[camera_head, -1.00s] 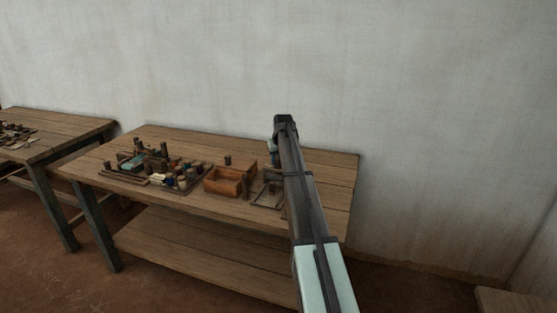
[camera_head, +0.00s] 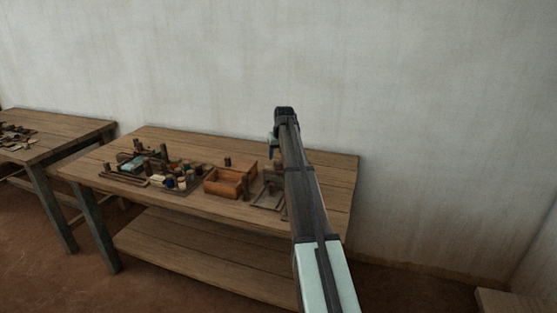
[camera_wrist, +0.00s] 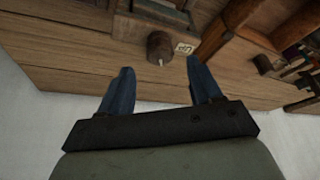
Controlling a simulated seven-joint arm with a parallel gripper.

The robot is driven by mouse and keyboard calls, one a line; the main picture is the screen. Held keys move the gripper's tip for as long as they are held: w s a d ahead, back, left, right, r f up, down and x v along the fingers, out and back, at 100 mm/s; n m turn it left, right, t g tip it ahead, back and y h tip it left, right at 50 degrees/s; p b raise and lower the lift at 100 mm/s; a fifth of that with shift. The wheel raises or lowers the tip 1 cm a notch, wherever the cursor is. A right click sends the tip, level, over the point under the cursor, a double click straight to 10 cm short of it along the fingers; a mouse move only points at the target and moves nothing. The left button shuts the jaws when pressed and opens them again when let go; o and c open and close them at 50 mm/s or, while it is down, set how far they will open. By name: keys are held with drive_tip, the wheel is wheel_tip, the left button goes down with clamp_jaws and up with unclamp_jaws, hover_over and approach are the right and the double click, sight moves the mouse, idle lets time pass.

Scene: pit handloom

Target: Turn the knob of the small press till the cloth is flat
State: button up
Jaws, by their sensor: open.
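In the wrist view a dark round knob (camera_wrist: 159,46) with a pale mark stands at the near side of a wooden block (camera_wrist: 150,22), which looks like part of the small press. My gripper (camera_wrist: 159,68) is open, with its blue fingers apart. The knob lies just beyond the fingertips, roughly centred between them, and nothing is held. In the head view my gripper (camera_head: 273,146) is over the back right of the table, and my arm hides part of what stands there. I cannot make out the cloth in either view.
The wooden table (camera_head: 325,175) has bare room at its right end. An open wooden box (camera_head: 222,186) stands left of my arm, with a small frame (camera_head: 268,198) beside it. A tray (camera_head: 196,186) of several spools lies farther left. The wall (camera_head: 420,120) rises behind.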

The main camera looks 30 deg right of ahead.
drive_tip(key=v, duration=0.9)
drive_tip(key=shift+r, duration=0.2)
drive_tip(key=shift+s, duration=0.15)
